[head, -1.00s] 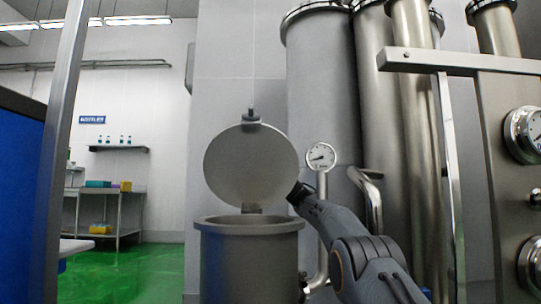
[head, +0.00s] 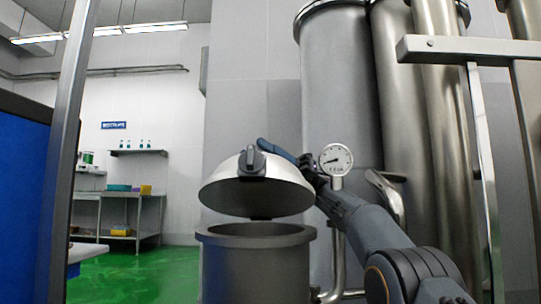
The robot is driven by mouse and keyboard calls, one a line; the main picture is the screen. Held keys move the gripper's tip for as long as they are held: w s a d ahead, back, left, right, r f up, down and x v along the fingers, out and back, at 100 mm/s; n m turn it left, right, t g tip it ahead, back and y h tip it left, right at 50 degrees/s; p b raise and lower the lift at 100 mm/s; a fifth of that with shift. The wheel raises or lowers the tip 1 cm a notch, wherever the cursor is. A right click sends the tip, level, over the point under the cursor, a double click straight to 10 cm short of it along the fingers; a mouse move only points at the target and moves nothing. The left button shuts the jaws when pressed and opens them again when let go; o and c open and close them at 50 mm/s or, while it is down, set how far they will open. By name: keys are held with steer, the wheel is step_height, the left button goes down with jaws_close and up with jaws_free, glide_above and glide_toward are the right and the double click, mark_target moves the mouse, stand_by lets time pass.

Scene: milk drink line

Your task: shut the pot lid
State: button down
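The metal pot (head: 256,262) stands upright in front of me, its round rim facing up. Its domed lid (head: 257,192) hangs tilted above the rim, partly lowered, with a gap between lid and rim. A dark knob (head: 252,163) sits on the lid's near upper face. My arm reaches in from the lower right. My gripper (head: 277,150) is at the lid's upper right edge, with a blue-grey finger over or behind the top. Whether it touches the lid is unclear. The far side of the gripper is hidden by the lid.
A pressure gauge (head: 336,159) and bent pipes (head: 386,190) stand close right of my gripper, before tall steel tanks (head: 340,80). A post (head: 72,150) and blue panel (head: 22,200) are at left. Green floor (head: 140,275) is open behind, with a shelf table (head: 120,210) farther back.

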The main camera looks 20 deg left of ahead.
steer(key=shift+s, duration=0.15)
steer(key=c, duration=1.1)
jaws_free()
steer(key=shift+r, duration=0.1)
